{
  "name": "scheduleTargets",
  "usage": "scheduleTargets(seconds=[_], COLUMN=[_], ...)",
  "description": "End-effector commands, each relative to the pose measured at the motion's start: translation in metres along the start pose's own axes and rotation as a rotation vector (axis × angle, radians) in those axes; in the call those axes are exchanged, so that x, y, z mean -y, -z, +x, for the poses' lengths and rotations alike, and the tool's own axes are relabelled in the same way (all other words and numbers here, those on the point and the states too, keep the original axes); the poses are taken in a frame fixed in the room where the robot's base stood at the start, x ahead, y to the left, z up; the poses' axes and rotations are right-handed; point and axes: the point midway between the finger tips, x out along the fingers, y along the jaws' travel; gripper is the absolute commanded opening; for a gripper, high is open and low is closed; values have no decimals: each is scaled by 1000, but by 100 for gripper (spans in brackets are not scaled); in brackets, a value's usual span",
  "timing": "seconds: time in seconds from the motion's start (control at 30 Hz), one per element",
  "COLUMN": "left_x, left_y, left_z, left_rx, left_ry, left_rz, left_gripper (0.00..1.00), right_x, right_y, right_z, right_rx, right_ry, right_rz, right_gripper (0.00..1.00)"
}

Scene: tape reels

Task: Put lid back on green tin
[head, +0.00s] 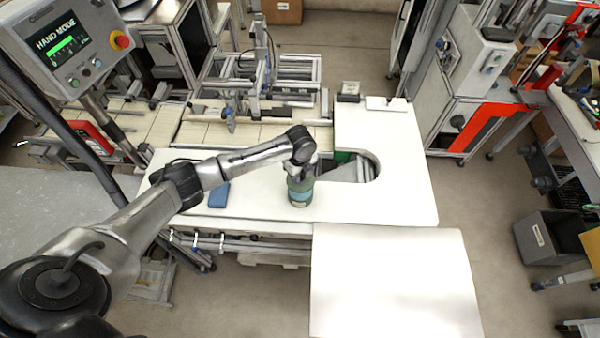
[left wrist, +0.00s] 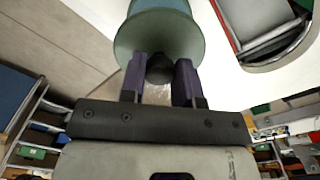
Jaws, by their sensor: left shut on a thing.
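The green tin (head: 299,197), with a blue band, stands upright on the white table near its front edge. My left gripper (head: 301,174) is directly above the tin and hides part of its top in the head view. In the left wrist view the purple fingers of my left gripper (left wrist: 160,80) are shut on the black knob (left wrist: 160,69) of the green lid (left wrist: 135,45). The tin's blue band (left wrist: 160,4) shows behind the lid. The lid lines up with the tin; I cannot tell whether it is fully seated. My right gripper is out of view.
A blue object (head: 219,194) lies on the white table (head: 405,195) left of the tin. A rounded cutout (head: 368,166) with metal parts lies to the right. A lower white surface (head: 390,285) is in front. The table's right side is clear.

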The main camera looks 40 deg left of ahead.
Motion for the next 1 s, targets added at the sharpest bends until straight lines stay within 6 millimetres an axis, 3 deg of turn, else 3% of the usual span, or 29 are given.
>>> scheduleTargets(seconds=[0.53,1.0], left_x=[0,0], left_y=[0,0], left_z=[42,60], left_rx=[1,0], left_ry=[0,0], left_rz=[-2,-2], left_gripper=[7,7], right_x=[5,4], right_y=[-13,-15], right_z=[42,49], right_rx=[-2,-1], right_ry=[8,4], right_rz=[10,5], right_gripper=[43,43])
